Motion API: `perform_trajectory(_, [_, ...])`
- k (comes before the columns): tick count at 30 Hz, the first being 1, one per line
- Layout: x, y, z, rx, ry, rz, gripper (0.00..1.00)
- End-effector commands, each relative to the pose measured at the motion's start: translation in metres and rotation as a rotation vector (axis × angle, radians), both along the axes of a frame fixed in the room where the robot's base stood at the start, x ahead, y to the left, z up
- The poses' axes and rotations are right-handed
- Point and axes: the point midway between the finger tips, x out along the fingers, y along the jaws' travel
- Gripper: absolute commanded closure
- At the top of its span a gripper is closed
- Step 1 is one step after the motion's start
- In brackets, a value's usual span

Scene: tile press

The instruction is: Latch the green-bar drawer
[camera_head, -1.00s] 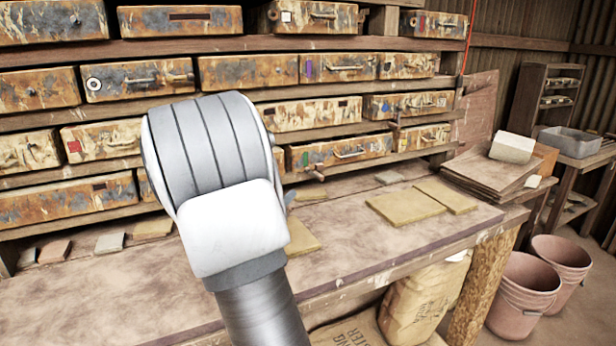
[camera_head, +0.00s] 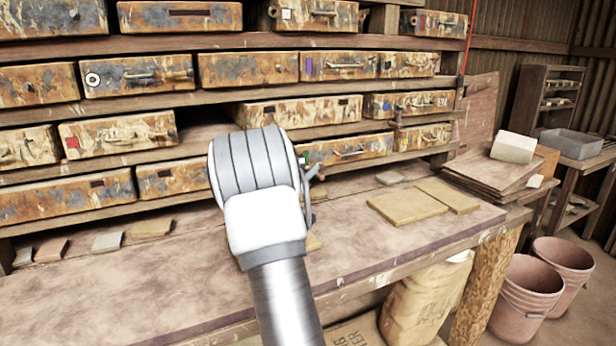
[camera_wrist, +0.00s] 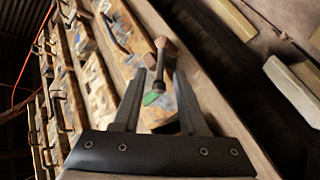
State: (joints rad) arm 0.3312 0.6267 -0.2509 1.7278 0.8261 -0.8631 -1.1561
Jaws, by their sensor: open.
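The green-bar drawer (camera_head: 372,146), rusty and cream with a pull handle, sits in the lowest drawer row, right of my arm. Its green bar (camera_head: 305,158) shows just beside my wrist, and also between my fingers in the wrist view (camera_wrist: 152,98). A dark rod with a brown block-like end (camera_wrist: 161,58), seemingly a latch, stands out by the green bar. A brown end also shows beside my wrist in the head view (camera_head: 317,173). My gripper (camera_wrist: 157,76) is open, its fingers on either side of the green bar and rod. Contact cannot be told. My wrist hides its fingertips in the head view.
Other drawers fill the rack; the red-marked drawer (camera_head: 118,135) stands left of my arm. Below is a workbench (camera_head: 150,290) with yellow tiles (camera_head: 405,206) at right and small tiles along the back. Its front left is clear.

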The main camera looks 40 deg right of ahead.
Motion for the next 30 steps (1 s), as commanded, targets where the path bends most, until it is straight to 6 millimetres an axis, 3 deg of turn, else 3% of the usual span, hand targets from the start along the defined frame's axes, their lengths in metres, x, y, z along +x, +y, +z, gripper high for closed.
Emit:
perform_trajectory(7, [0.0002,-0.0006,0.0001,0.0,0.0,0.0,0.58])
perform_trajectory(15, [0.0,-0.0004,0.0001,0.0,0.0,0.0,1.0])
perform_trajectory(30, [0.0008,-0.0011,0.0091,0.045,-0.016,0.002,1.0])
